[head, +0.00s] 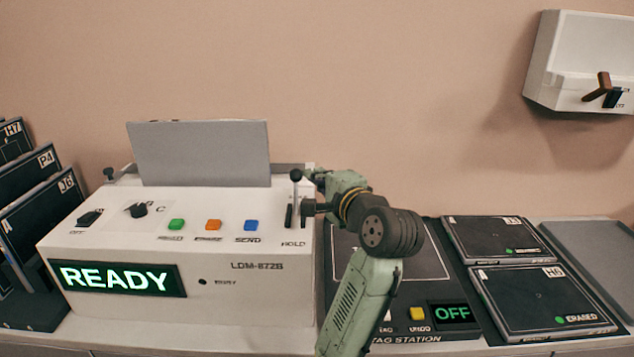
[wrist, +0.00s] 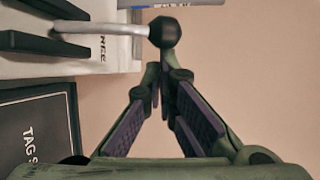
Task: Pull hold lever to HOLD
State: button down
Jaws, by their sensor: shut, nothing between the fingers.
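My gripper (head: 308,208) is at the right side of the lever. In the wrist view my gripper (wrist: 160,72) is shut and empty, its fingertips just below the knob. I cannot tell whether they touch it.
The machine's display (head: 115,278) reads READY. Green, orange and blue buttons (head: 251,225) sit left of the lever. A tag station (head: 405,338) reading OFF is under my arm. Dark panels (head: 540,300) lie at right, others stand far left. A wall box (head: 575,65) hangs upper right.

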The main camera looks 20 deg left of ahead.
jog(key=shift+s+f+b, duration=0.1)
jog(key=shift+b, duration=0.25)
jog(key=shift+s+d+t+y+b, duration=0.1)
jog(key=shift+s+t+y+b, duration=0.1)
jog(key=shift+t+y+b, duration=0.4)
jog(key=shift+s+n+b, duration=0.1)
jog(key=shift+n+b, duration=0.2)
jog(key=shift+b, duration=0.15)
jog(key=s+n+t+y+b, duration=0.1)
jog(key=b, duration=0.2)
jog(key=s+n+y+b, duration=0.1)
jog(key=b, duration=0.3)
jog(key=s+d+n+t+y+b, duration=0.1)
jog(key=s+b, duration=0.1)
jog(key=b, duration=0.1)
jog(key=shift+r+t+y, duration=0.3)
jog(key=shift+r+y, duration=0.05)
jog(key=shift+y, duration=0.05)
